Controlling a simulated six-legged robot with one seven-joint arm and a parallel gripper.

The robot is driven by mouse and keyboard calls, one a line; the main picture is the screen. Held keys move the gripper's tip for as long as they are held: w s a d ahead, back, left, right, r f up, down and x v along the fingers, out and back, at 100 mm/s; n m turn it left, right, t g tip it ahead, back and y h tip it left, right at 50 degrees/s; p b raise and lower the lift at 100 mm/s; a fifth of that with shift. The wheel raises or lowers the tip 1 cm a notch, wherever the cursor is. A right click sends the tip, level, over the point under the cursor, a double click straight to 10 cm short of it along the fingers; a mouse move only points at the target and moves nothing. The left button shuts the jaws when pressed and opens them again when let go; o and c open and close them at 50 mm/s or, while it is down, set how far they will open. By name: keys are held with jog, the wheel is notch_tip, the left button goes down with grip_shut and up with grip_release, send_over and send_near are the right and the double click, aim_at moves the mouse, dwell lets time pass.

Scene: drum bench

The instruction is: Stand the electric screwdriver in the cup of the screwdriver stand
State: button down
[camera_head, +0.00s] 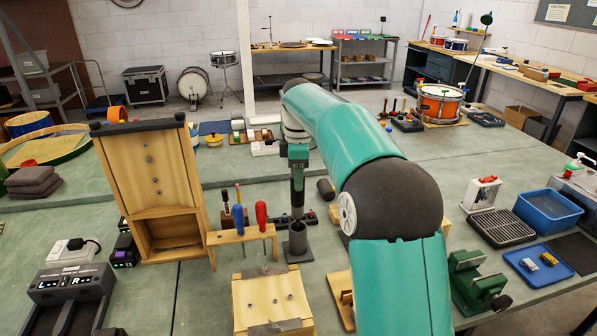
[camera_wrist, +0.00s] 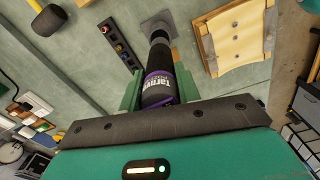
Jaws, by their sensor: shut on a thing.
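My gripper (camera_head: 298,152) is shut on the electric screwdriver (camera_head: 297,190), a dark tool with purple-edged lettering on its body in the wrist view (camera_wrist: 158,90). It hangs about upright, its lower end pointing down at the screwdriver stand (camera_head: 298,246), a grey cup on a square base. In the head view the lower end meets the cup's mouth; I cannot tell whether it is inside or just above. In the wrist view the stand's base (camera_wrist: 152,24) shows beyond the screwdriver's far end, and the cup's mouth is largely hidden.
A wooden rack (camera_head: 243,235) with red and blue handled tools stands just left of the stand. A wooden box (camera_head: 272,300) is in front of it. A tall wooden frame (camera_head: 155,185) is further left. A green vise (camera_head: 477,283) and blue tray (camera_head: 538,264) are at right.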

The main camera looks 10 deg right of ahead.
aim_at(299, 199)
jog(key=shift+f, duration=3.9)
jog(key=c, duration=0.9)
grip_release()
jog(key=shift+r, duration=0.1)
notch_tip(299, 199, up, 13)
jog(key=shift+r, duration=0.35)
